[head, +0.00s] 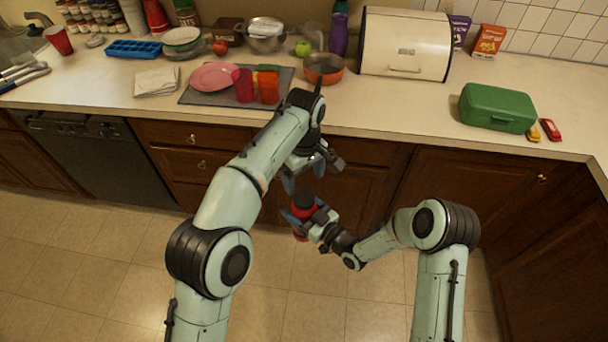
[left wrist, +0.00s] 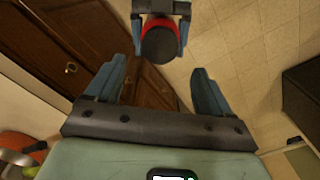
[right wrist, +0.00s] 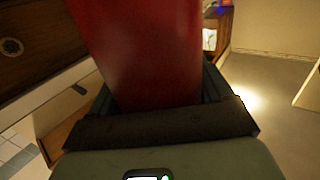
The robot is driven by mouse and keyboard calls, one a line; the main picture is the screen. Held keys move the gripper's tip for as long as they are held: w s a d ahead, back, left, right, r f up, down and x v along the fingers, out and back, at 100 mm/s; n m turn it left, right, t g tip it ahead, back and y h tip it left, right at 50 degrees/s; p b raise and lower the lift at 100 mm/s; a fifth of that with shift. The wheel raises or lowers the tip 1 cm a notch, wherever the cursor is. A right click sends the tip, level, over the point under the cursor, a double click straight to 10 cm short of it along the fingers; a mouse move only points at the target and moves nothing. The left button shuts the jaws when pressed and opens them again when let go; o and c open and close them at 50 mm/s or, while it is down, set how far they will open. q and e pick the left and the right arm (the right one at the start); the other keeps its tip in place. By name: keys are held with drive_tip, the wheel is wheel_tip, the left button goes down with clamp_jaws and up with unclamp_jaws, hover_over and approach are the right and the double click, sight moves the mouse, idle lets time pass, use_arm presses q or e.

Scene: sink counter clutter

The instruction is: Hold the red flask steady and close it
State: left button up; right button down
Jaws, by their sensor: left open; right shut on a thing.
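The red flask (head: 302,209) is held upright in front of the counter, above the floor. Its dark round top (left wrist: 159,44) shows in the left wrist view; I cannot tell how tightly it is closed. My right gripper (head: 303,215) is shut on the flask's body, and the red body fills the upper middle of the right wrist view (right wrist: 145,50). My left gripper (head: 304,176) is open and empty, just above the flask. In the left wrist view the flask's top lies beyond the gap between the open fingers (left wrist: 158,70), apart from them.
The counter (head: 400,112) stands behind both grippers, with wooden cabinets (head: 365,165) below. A grey mat with a pink plate (head: 212,76) and red cups (head: 268,88), an orange-red pan (head: 323,70), a bread box (head: 405,43) and a green box (head: 497,107) stand on it.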

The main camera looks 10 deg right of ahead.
sight(304, 197)
use_arm(q)
drive_tip(key=shift+f, duration=0.1)
drive_tip(key=shift+f, duration=3.9)
